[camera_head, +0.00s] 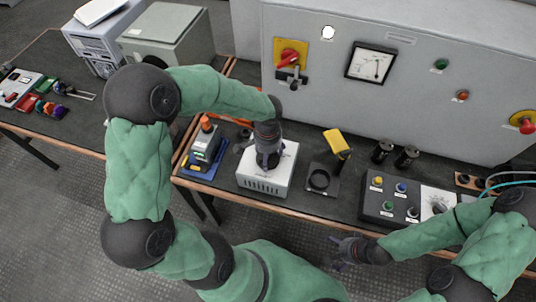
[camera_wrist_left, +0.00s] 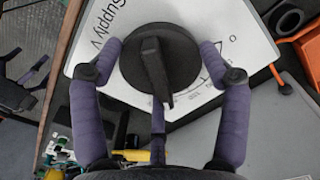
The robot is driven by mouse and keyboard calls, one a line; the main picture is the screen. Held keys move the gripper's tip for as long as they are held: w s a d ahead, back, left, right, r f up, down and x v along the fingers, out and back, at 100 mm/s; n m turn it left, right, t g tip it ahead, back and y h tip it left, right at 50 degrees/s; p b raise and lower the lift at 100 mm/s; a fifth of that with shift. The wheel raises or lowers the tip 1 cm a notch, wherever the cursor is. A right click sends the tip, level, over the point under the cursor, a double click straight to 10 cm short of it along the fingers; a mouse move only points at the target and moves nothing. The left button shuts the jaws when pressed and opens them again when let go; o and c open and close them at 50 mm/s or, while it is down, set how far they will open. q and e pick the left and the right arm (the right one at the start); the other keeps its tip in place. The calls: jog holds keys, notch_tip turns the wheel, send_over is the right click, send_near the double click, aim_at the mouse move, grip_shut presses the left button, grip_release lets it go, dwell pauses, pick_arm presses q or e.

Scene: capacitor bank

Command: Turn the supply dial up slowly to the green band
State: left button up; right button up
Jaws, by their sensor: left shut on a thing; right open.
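The white supply box (camera_head: 262,186) stands on the bench in the head view, with my left gripper (camera_head: 268,160) coming down on its top. In the left wrist view its white top (camera_wrist_left: 235,25) carries "Supply V" lettering and a printed scale. The black supply dial (camera_wrist_left: 160,58) has a raised pointer bar. My left gripper (camera_wrist_left: 158,72) is shut on the dial, fingers on both sides. In the head view the gripper hides the dial. No green band can be made out on the scale. My right gripper (camera_head: 343,252) is open and empty before the bench's front edge.
A grey cabinet behind carries a needle meter (camera_head: 371,62), a red-handled yellow switch (camera_head: 290,54) and lamps. A yellow-handled tool (camera_head: 335,141), a black stand (camera_head: 321,180) and a button box (camera_head: 388,203) are right of the supply box. An orange-topped device (camera_head: 203,150) is left.

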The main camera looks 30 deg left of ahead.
pick_arm(q)
jog(key=o, duration=1.1)
jog(key=shift+s+f, duration=0.1)
jog(key=shift+s, duration=0.1)
jog(key=shift+o, duration=0.2)
jog(key=shift+w+r, duration=0.1)
jog(key=shift+r, duration=0.1)
jog(key=shift+r, duration=0.3)
notch_tip(320, 180, up, 11)
dwell(0.4)
